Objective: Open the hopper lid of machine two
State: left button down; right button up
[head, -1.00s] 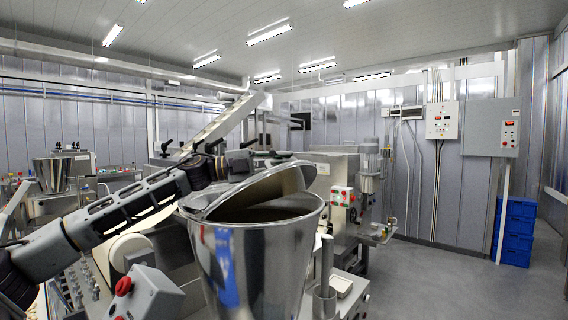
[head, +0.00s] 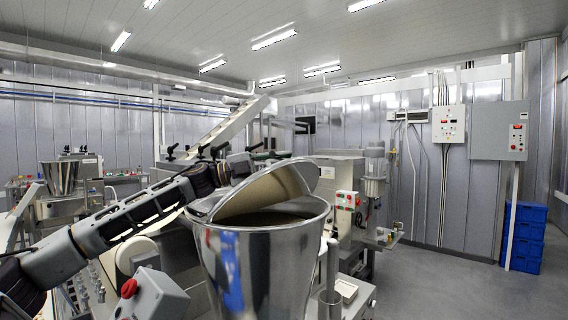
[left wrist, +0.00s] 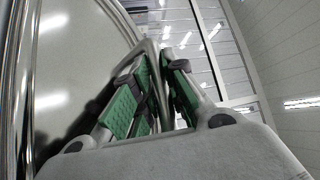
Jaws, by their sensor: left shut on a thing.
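The hopper (head: 262,262) is a large shiny steel bucket in the middle front of the head view. In the left wrist view the green-padded fingers of my left gripper (left wrist: 160,95) are closed on a thin metal part by the lid's edge. The curved lid surface (left wrist: 80,60) fills the left of that view. My right gripper is not in view.
A grey box with a red button (head: 152,294) stands left of the hopper. Machinery with a control panel (head: 347,200) is behind it to the right. Blue crates (head: 524,237) are stacked by the right wall. The floor (head: 440,280) at right is clear.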

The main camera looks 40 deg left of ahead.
pick_arm(q)
jog(key=shift+a, duration=0.15)
jog(key=shift+w+a+r, duration=0.1)
jog(key=shift+a, duration=1.35)
jog(key=shift+w+a+r, duration=0.1)
jog(key=shift+a, duration=1.3)
jog(key=c, duration=1.5)
grip_release()
jog(key=shift+a, duration=0.1)
jog(key=shift+o, duration=0.2)
